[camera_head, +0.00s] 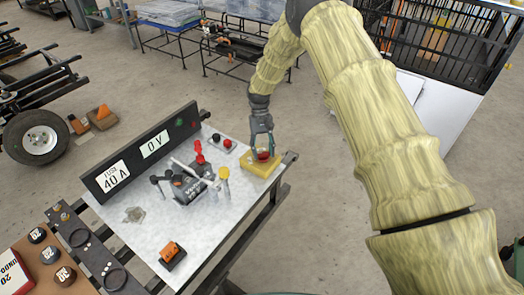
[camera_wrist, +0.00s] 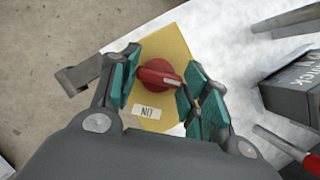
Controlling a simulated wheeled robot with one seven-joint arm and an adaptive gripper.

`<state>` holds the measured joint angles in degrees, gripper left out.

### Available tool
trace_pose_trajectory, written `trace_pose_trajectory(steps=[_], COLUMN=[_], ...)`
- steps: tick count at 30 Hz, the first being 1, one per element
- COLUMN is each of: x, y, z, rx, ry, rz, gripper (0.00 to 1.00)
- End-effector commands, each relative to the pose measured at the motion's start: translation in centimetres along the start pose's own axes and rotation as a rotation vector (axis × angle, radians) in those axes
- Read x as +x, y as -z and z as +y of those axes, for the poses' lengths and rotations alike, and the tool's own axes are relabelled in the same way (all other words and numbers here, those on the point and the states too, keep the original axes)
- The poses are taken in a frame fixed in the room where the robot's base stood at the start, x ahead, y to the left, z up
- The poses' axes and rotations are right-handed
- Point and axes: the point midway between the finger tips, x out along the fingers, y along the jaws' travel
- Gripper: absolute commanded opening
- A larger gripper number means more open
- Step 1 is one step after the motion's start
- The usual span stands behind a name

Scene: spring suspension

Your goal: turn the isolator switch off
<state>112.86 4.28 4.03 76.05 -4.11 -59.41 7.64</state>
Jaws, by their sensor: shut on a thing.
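The isolator switch is a red rotary knob (camera_wrist: 158,76) on a yellow plate (camera_wrist: 175,50), which lies on the white panel. In the wrist view a white label (camera_wrist: 147,112) sits below the knob, and a pale mark shows on the knob's right side. My gripper (camera_wrist: 158,80) has its teal-padded fingers on either side of the knob, shut on it. In the head view my gripper (camera_head: 262,150) reaches down onto the knob (camera_head: 263,156) and the yellow plate (camera_head: 260,165) at the panel's right corner.
The white panel (camera_head: 150,235) carries a grey block with levers (camera_head: 188,187), red and yellow-topped posts, push buttons (camera_head: 222,141) and an orange-black item (camera_head: 172,255). A dark board (camera_head: 140,152) with labels stands along its back. Boxes with round knobs (camera_head: 35,262) are at lower left.

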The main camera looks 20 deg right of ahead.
Motion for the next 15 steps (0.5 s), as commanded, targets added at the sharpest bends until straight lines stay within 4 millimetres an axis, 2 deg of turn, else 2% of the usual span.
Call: trace_pose_trajectory(steps=[2,3,6,15], x=[0.15,0.15,0.13,0.01], y=[-0.09,-0.09,-0.07,-0.01], z=[0.14,0.14,0.10,-0.05], rx=[0.000,0.000,0.000,-0.001], ry=[-0.002,-0.002,-0.001,-0.001], rz=[-0.004,-0.003,-0.003,-0.001], gripper=[0.22,0.50,0.68,0.68])
